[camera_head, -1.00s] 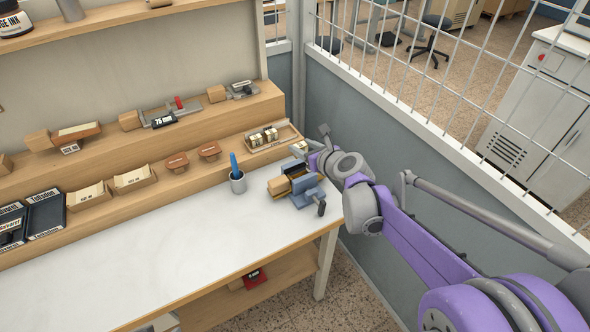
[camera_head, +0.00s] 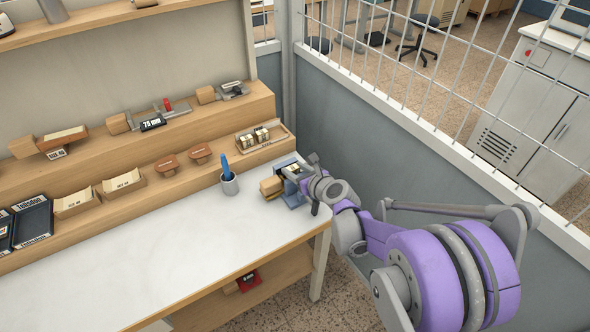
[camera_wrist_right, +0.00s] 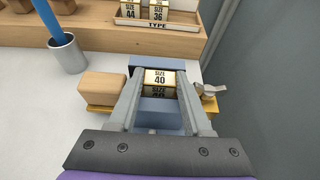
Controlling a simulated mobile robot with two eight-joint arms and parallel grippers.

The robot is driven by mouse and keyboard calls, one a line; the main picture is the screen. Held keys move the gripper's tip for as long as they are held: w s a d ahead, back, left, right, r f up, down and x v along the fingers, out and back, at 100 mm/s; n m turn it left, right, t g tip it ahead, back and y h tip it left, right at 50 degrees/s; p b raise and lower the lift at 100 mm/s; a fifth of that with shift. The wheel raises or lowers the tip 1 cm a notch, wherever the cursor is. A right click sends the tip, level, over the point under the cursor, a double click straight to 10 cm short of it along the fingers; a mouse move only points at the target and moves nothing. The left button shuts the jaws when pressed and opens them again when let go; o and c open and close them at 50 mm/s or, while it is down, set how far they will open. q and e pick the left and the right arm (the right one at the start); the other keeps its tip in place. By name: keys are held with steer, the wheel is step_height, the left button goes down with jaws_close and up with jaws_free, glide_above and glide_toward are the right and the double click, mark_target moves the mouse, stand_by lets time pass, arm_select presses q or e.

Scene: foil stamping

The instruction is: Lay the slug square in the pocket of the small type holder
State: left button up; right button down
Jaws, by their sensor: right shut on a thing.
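A gold slug (camera_wrist_right: 158,77) marked "SIZE 40" is between the fingers of my right gripper (camera_wrist_right: 163,74), which is shut on it. In the head view my right gripper (camera_head: 301,172) is at the blue vise (camera_head: 291,197) on the bench's right end. The small type holder, with its wooden handle (camera_wrist_right: 103,88) and brass part (camera_wrist_right: 104,109), is at the vise; the handle also shows in the head view (camera_head: 270,186). The slug and fingers hide its pocket, so I cannot tell whether the slug touches it. My left gripper is not in view.
A grey cup (camera_head: 229,184) with a blue pen stands left of the vise. A wooden type tray (camera_head: 283,143) with more slugs is on the step behind. A metal lever (camera_wrist_right: 211,91) is right of the fingers. The bench front (camera_head: 190,235) is clear.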

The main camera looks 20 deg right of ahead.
steer(key=shift+f, duration=0.35)
steer(key=shift+s+a+f+b, duration=0.15)
steer(key=shift+f+b, duration=0.1)
steer(key=shift+b, duration=0.3)
steer(key=shift+c, duration=1.7)
jaws_free()
steer(key=shift+r+p, duration=0.35)
steer(key=shift+p, duration=0.1)
steer(key=shift+r+p, duration=0.3)
steer(key=shift+r, duration=0.1)
steer(key=v, duration=1.1)
steer(key=shift+s+d+f, duration=0.1)
steer(key=shift+s+d, duration=0.1)
steer(key=shift+s, duration=0.05)
steer(key=shift+s+a+n, duration=0.25)
steer(key=shift+a+n, duration=0.05)
steer(key=shift+n, duration=0.1)
steer(key=s+a+f+n+g+y, duration=0.1)
steer(key=s+a+f+n+g, duration=0.25)
steer(key=s+a+n, duration=0.9)
steer(key=s+d+f+n+g+h, duration=0.2)
steer(key=s+n, duration=0.5)
steer(key=n, duration=1.4)
steer(key=shift+s+d+f+g+h, duration=0.4)
steer(key=shift+d+f+g, duration=0.2)
steer(key=shift+g, duration=0.65)
